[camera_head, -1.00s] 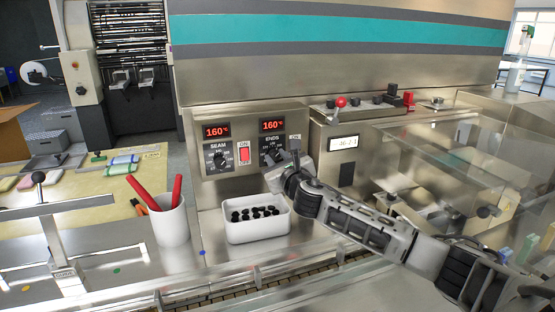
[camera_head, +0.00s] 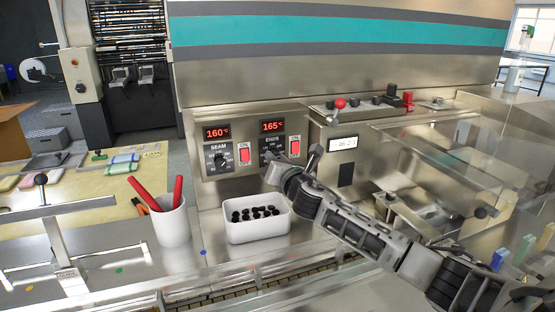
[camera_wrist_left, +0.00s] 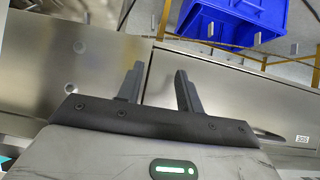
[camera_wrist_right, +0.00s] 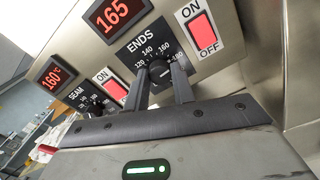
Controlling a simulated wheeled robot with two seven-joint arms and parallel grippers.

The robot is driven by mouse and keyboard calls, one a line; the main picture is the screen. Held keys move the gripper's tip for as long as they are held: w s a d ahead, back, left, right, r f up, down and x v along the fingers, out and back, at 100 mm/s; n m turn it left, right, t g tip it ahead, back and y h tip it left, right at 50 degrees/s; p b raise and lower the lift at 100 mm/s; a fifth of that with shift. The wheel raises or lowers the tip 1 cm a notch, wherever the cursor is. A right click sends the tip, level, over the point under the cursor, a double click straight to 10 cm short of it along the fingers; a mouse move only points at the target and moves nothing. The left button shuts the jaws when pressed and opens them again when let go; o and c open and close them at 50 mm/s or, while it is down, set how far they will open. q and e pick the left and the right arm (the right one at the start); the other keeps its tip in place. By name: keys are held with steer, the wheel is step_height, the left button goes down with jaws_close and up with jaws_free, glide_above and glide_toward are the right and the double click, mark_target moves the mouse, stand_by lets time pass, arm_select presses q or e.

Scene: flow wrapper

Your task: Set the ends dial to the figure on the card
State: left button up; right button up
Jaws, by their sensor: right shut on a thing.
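The ends dial (camera_wrist_right: 159,71) is a black round knob with a white-figured scale on the control panel. My right gripper (camera_wrist_right: 160,84) is shut on the ends dial, one finger on each side; in the head view this gripper (camera_head: 273,160) covers most of the dial. The red ends display (camera_head: 272,126) reads 165 °C, and it also shows in the right wrist view (camera_wrist_right: 118,12). My left gripper (camera_wrist_left: 158,84) is open and empty, away from the panel. I cannot make out a card with a figure in these views.
The seam display (camera_head: 216,133) reads 160 °C above the seam dial (camera_head: 221,161). Red on/off switches (camera_head: 295,146) sit beside each dial. A white bin of black pieces (camera_head: 257,231) and a white cup with red sticks (camera_head: 171,224) stand below the panel.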

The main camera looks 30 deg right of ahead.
steer(key=shift+f+m, duration=0.1)
steer(key=shift+m, duration=0.4)
steer(key=o, duration=1)
steer(key=b+v, duration=0.1)
steer(key=v, duration=1.5)
steer(key=shift+b, duration=0.4)
steer(key=shift+a, duration=0.15)
